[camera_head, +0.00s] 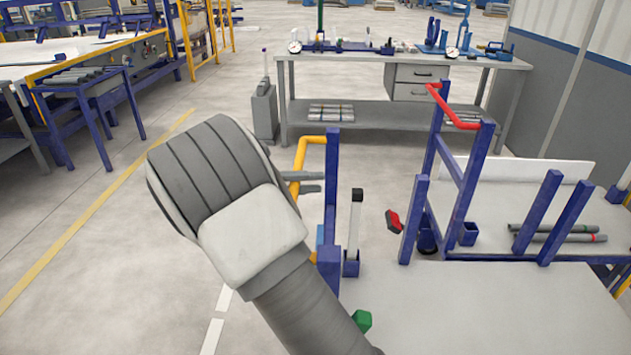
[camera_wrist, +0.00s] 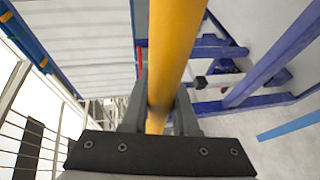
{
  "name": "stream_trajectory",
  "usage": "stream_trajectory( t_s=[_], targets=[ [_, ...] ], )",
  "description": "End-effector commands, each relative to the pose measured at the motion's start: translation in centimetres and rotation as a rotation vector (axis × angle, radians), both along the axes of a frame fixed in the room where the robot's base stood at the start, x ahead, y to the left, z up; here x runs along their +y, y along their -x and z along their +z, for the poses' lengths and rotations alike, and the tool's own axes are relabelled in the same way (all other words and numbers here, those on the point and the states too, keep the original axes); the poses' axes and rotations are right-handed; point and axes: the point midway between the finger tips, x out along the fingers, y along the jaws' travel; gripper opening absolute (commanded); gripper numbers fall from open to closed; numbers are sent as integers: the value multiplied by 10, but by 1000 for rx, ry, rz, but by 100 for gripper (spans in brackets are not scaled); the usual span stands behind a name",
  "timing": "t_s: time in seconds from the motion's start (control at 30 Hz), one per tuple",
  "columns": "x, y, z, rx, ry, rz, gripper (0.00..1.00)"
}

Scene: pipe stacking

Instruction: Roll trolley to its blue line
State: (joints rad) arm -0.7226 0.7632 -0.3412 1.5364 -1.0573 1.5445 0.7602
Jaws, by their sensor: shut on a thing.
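The yellow push handle (camera_head: 301,165) rises from a blue post of the trolley (camera_head: 331,200) in the middle of the head view. My gripper (camera_head: 308,182) reaches it from the left, and its grey fingers are at the bar. In the wrist view, the handle (camera_wrist: 172,60) runs between the two fingers of my gripper (camera_wrist: 160,112), which is shut on it. A light blue strip, seemingly the blue line (camera_wrist: 290,127), lies on the floor at the right of the wrist view. My arm hides part of the trolley's left side.
A red-handled blue rack (camera_head: 458,110) stands close on the right, with pipes (camera_head: 560,234) lying on its deck. A workbench (camera_head: 400,62) with tools stands behind. A blue table with pipes (camera_head: 85,85) is at the far left. The floor (camera_head: 110,250) at left is clear, with a yellow line (camera_head: 85,220).

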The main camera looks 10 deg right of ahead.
Motion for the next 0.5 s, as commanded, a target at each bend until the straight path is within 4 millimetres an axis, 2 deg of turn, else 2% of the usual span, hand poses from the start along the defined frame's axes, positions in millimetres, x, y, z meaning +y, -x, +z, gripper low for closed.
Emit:
stream_trajectory(
  t_s=[0.43, 0.47, 0.5],
  targets=[
    [0, 0, 0, 1, 0, -3, 0],
    [0, 0, 0, 1, 0, -3, 33],
    [0, 0, 0, 0, 1, -3, 40]
  ],
)
